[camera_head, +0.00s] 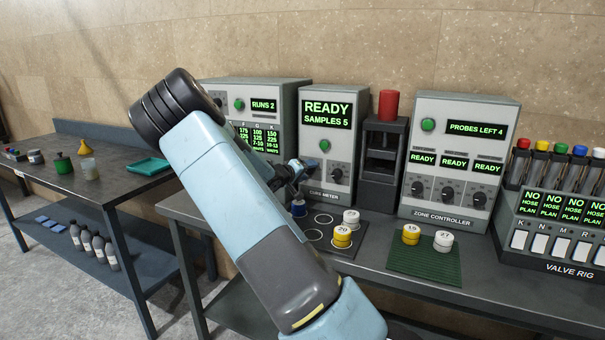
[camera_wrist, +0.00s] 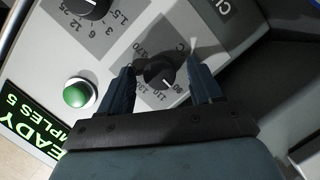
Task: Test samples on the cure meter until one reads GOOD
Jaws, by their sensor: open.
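The cure meter (camera_head: 327,112) stands on the bench and its screen reads READY, SAMPLES 5. My gripper (camera_head: 297,172) is at the lower left of its front. In the wrist view my gripper (camera_wrist: 164,90) is open, with its fingers on either side of the temperature knob (camera_wrist: 160,74); contact cannot be told. The green button (camera_wrist: 80,92) and part of a second knob (camera_wrist: 92,4) show there too. On the dark ringed tray (camera_head: 320,219) are a yellow sample marked 20 (camera_head: 342,238), a white sample (camera_head: 351,216) and a blue piece (camera_head: 299,209).
A green mat (camera_head: 425,266) holds a yellow piece marked 15 (camera_head: 411,234) and a white one marked 27 (camera_head: 443,241). A red-topped press (camera_head: 384,165), zone controller (camera_head: 455,150) and valve rig (camera_head: 560,225) stand to the right. My arm hides part of the left bench.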

